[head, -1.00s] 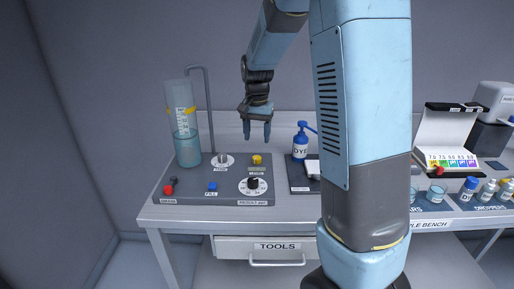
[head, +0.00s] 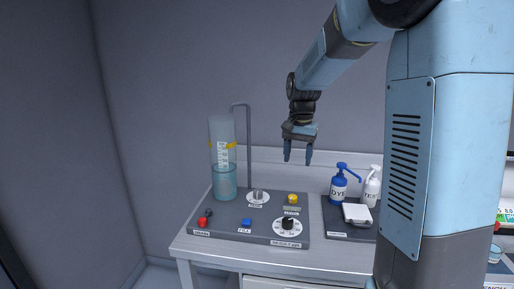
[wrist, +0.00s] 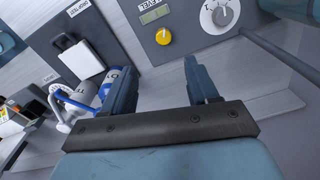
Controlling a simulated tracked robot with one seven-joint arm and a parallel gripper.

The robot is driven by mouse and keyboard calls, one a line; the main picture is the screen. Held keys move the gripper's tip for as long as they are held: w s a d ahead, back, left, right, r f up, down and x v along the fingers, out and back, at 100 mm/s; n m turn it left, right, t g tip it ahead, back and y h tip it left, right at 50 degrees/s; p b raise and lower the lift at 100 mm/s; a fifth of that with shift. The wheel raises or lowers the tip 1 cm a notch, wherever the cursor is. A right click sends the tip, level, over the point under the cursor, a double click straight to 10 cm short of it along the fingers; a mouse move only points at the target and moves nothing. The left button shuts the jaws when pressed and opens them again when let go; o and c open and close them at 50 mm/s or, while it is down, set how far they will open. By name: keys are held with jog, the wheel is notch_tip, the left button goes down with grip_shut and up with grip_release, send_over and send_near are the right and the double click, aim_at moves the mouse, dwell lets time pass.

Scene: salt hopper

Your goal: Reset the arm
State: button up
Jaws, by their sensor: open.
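My gripper (head: 298,152) is open and empty. In the head view it hangs fingers down above the back right part of the grey control panel, apart from everything below. In the wrist view my gripper (wrist: 163,92) shows its two blue fingers spread, with nothing between them. My arm reaches in from the upper right of the head view, bent down at the wrist.
The panel (head: 262,215) carries a clear cylinder (head: 223,165) with bluish liquid, a bent pipe (head: 249,150), a yellow button (head: 292,198), a blue button, a red button and dials. Blue (head: 338,188) and white (head: 372,188) pump bottles stand to the right.

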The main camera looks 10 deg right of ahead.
jog(key=s+r+n+t, duration=0.2)
jog(key=s+r+n, duration=0.1)
jog(key=s, duration=1)
jog(key=s+r+n+t, duration=0.3)
jog(key=s, duration=1.1)
jog(key=shift+d+r, duration=0.2)
jog(key=n+g, duration=0.3)
jog(key=g, duration=0.2)
send_over(293, 196)
notch_tip(293, 196, down, 8)
notch_tip(293, 196, down, 13)
jog(key=shift+a+f, duration=0.1)
jog(key=shift+c, duration=0.3)
